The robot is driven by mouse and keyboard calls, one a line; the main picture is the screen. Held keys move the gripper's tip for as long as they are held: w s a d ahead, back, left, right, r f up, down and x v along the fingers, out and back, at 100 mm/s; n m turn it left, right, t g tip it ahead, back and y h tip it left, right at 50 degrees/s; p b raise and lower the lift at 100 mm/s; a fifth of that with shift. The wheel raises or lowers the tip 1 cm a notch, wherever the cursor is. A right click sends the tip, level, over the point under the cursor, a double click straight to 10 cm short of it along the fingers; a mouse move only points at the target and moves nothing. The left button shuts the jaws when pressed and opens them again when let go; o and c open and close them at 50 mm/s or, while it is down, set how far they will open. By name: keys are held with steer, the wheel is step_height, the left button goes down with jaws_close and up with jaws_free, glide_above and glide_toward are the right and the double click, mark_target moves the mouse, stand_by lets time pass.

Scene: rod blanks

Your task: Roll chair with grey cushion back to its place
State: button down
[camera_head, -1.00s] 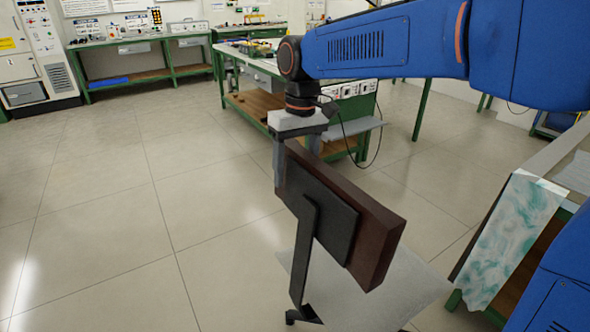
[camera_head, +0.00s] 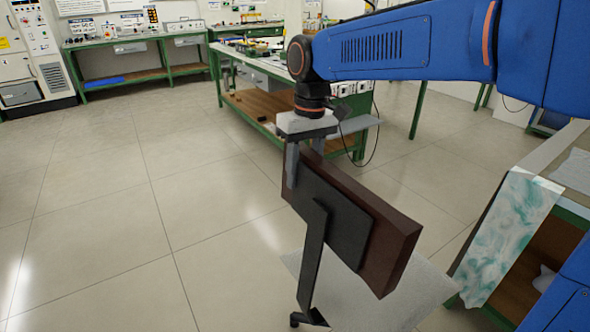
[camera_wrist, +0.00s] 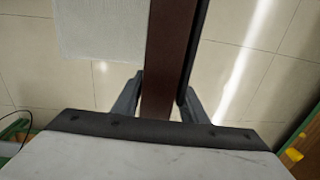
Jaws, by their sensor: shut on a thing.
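The chair shows from behind in the head view, with a dark brown backrest (camera_head: 350,205), a black back plate (camera_head: 335,220) and a black post (camera_head: 313,262) running down to a caster base at the bottom edge. Its light grey seat cushion (camera_head: 400,290) lies beyond the backrest. My gripper (camera_head: 300,172) points down and is shut on the top edge of the backrest near its left end. In the wrist view the two fingers (camera_wrist: 160,98) stand on either side of the backrest (camera_wrist: 170,60), and the grey cushion (camera_wrist: 100,30) shows at upper left. Most of the base is hidden.
A green-framed workbench (camera_head: 262,105) with a wooden lower shelf stands behind my gripper. Another bench (camera_head: 530,200) with a teal-and-white patterned sheet is close on the right of the chair. Benches and a cabinet line the back wall. The tiled floor at left (camera_head: 100,220) is clear.

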steer(key=s+d, duration=1)
steer(key=d, duration=0.6)
steer(key=shift+s, duration=0.35)
steer(key=shift+f, duration=0.1)
